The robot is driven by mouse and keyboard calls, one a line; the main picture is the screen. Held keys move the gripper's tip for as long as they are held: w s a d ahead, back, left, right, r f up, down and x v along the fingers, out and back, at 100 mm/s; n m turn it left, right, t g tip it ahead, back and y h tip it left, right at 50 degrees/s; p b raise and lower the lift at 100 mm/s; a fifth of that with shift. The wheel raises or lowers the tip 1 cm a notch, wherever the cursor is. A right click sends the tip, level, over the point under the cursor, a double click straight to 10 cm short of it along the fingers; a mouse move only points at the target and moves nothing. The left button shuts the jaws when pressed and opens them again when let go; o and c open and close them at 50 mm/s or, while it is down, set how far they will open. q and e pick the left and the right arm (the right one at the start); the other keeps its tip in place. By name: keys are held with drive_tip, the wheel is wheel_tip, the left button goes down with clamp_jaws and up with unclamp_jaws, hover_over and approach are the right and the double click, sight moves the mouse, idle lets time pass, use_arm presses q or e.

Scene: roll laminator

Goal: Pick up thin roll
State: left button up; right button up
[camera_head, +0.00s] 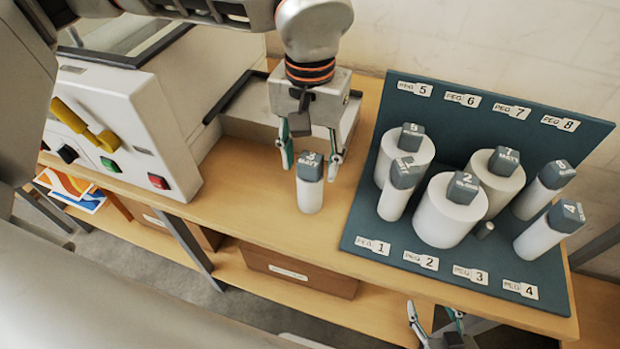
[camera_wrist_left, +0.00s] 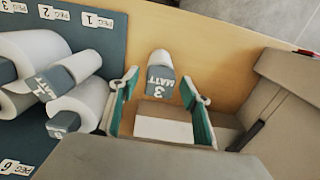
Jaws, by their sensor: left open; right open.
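A thin white roll (camera_head: 310,196) with a grey cap marked "3 MATT" stands upright on the wooden table, left of the peg board. My left gripper (camera_head: 311,160) is open above the table, its fingers pointing down to either side of the cap. In the left wrist view the roll (camera_wrist_left: 158,58) shows beyond the open fingertips (camera_wrist_left: 163,86), in line with the gap between them. Whether the fingers touch it cannot be told. My right gripper (camera_head: 436,318) is open and empty below the table's front edge.
A dark teal peg board (camera_head: 366,222) on the right holds several thick and thin capped rolls. One short peg (camera_head: 485,229) there is bare. A white laminator (camera_head: 125,120) with a yellow lever stands left. A grey box (camera_head: 252,115) sits behind the left gripper.

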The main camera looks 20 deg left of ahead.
use_arm(q)
clamp_jaws()
drive_tip(key=shift+r, duration=0.15)
